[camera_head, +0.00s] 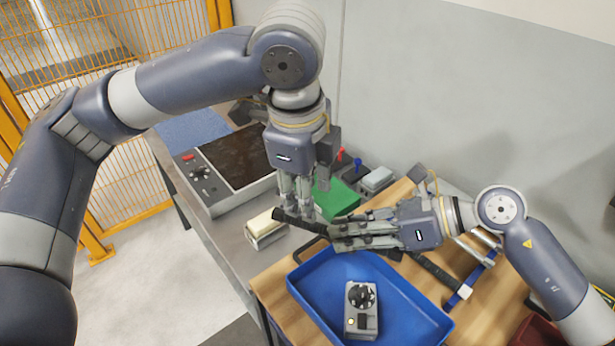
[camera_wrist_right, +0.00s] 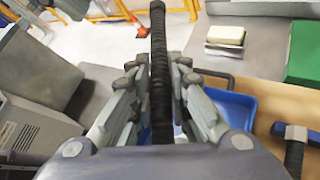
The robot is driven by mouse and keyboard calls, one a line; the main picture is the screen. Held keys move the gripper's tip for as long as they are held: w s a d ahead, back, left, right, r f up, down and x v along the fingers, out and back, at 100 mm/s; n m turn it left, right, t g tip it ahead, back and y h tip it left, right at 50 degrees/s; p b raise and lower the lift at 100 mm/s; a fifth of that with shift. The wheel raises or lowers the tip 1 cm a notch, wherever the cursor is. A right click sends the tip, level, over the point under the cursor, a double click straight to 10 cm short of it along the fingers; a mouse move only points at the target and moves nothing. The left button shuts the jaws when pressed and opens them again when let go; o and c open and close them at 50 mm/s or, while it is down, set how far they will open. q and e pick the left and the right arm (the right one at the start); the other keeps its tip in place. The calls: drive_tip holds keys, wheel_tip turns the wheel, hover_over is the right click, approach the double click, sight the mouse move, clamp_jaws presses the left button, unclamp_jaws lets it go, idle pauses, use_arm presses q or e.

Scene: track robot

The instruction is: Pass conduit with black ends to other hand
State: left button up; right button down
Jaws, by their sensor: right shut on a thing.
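The black ribbed conduit (camera_head: 294,218) lies across my right gripper's fingers in the head view, one end sticking out to the left. It runs up the middle of the right wrist view (camera_wrist_right: 158,75), between the finger pairs. My right gripper (camera_head: 338,236) is shut on it, held level above the blue tray's far-left corner; its fingers also show in the wrist view (camera_wrist_right: 160,85). My left gripper (camera_head: 298,212) points down from above, its fingertips overlapping the conduit's protruding end in the picture. Whether they touch or grip it is unclear.
The blue tray (camera_head: 413,313) on the wooden table (camera_head: 270,280) holds a grey device with a black dial (camera_head: 361,310). A pale block (camera_head: 265,228), a green box (camera_head: 337,197) and a control panel (camera_head: 200,172) stand behind.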

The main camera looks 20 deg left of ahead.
use_arm(q)
drive_tip(key=f, duration=0.3)
drive_tip(key=w+f, duration=0.1)
drive_tip(key=f, duration=0.5)
drive_tip(key=shift+w+d, duration=0.1)
drive_tip(key=shift+w, duration=0.3)
clamp_jaws()
use_arm(e)
drive_tip(key=c, duration=1.4)
unclamp_jaws()
drive_tip(key=shift+c, duration=0.2)
drive_tip(key=s+v, duration=0.1)
drive_tip(key=v, duration=1.1)
drive_tip(key=shift+w, duration=0.5)
